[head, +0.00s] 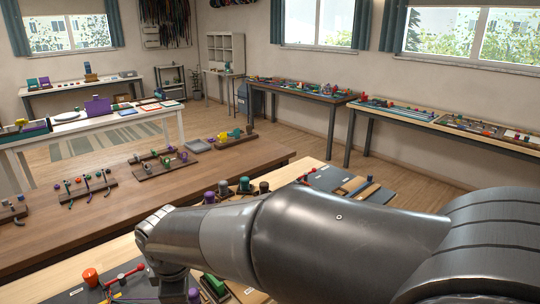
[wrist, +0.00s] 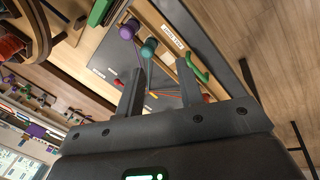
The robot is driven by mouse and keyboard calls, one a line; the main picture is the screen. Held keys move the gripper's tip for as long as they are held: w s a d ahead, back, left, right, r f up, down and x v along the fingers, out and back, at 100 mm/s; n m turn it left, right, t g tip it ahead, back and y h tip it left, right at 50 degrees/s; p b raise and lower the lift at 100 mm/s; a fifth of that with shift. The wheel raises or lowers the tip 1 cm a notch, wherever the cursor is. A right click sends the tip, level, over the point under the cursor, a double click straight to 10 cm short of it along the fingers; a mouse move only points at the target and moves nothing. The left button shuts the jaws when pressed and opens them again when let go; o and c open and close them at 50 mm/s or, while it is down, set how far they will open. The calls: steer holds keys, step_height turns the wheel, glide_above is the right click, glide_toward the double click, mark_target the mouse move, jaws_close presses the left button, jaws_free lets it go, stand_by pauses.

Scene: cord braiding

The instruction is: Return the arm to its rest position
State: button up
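In the wrist view my gripper (wrist: 160,68) has its two dark fingers apart, with nothing visible held between them. Beyond them are a purple knob (wrist: 127,31), a teal knob (wrist: 149,46) and thin coloured cords on a dark board (wrist: 192,34). In the head view my arm reaches across the lower right, and its wrist bends down over the near bench. The fingers are not clear there. A purple cord (head: 136,299) and an orange knob (head: 91,277) show just left of the wrist. My arm hides much of the bench.
Near my arm are a red-handled tool (head: 124,274), a green block (head: 214,284) and several dark and purple spools (head: 244,185). A brown table (head: 110,230) behind carries peg racks (head: 88,188). Side benches (head: 300,92) line the wall. The wooden floor between is open.

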steer(key=w+d+r+m+t, duration=0.1)
steer(key=d+r+m, duration=0.3)
steer(key=d, duration=0.7)
steer(key=d+r+m+t, duration=0.1)
steer(key=d+r+m, duration=0.1)
steer(key=d+m, duration=0.7)
steer(key=s+d+m, duration=0.4)
steer(key=d, duration=0.4)
steer(key=s+d+m+t+h, duration=0.1)
steer(key=s+d+m, duration=0.3)
steer(key=d, duration=0.4)
steer(key=shift+r, duration=0.25)
